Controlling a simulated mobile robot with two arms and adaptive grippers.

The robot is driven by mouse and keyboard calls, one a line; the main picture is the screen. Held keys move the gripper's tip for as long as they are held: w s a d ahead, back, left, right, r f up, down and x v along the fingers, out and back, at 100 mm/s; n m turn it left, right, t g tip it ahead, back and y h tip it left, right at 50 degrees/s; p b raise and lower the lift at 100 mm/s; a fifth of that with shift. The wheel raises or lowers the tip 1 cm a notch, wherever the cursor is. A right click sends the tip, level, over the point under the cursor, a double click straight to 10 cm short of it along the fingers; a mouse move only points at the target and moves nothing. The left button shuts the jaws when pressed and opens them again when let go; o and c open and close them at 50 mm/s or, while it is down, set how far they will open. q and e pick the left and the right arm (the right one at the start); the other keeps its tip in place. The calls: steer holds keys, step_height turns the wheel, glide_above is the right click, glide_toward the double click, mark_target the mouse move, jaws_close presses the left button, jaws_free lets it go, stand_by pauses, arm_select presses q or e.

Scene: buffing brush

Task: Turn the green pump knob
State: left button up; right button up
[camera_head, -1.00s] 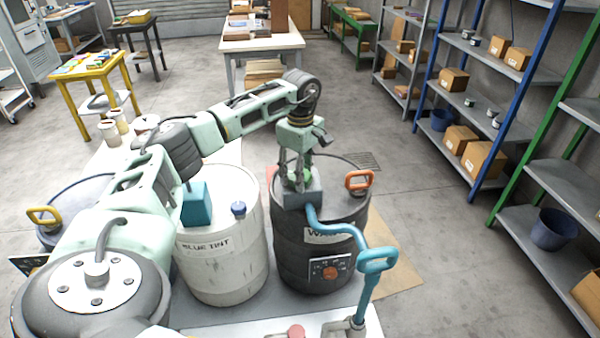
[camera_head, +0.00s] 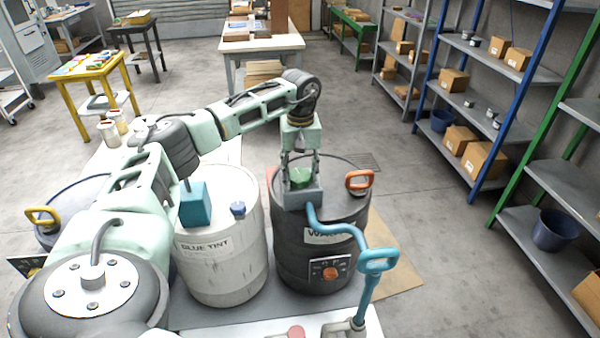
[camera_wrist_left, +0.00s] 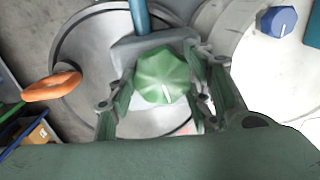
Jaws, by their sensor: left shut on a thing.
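The green pump knob (camera_head: 299,177) sits on a grey block (camera_head: 300,198) on top of the dark drum (camera_head: 318,255). In the left wrist view the knob (camera_wrist_left: 162,76) is faceted, with a white pointer mark toward the bottom of the picture. My left gripper (camera_head: 300,168) points down from above, with a finger on each side of the knob, and is shut on it. In the left wrist view the fingers (camera_wrist_left: 160,85) flank the knob; their exact contact is hard to see. My right gripper is not in view.
A blue pipe (camera_head: 335,232) with a blue handle (camera_head: 377,260) runs from the block. An orange handle (camera_head: 359,180) stands right of the gripper. A white drum (camera_head: 225,265) with a teal block (camera_head: 196,206) and blue knob (camera_head: 238,208) is at left. Shelves stand at right.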

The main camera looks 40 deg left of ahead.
mark_target(301, 174)
arm_select(q)
steer(key=shift+w+r+m, duration=0.1)
steer(key=shift+r+m, duration=0.1)
steer(key=shift+m, duration=0.3)
steer(key=o, duration=1.1)
steer(key=shift+d+f, duration=0.1)
step_height(301, 174, up, 12)
stand_by(0.4)
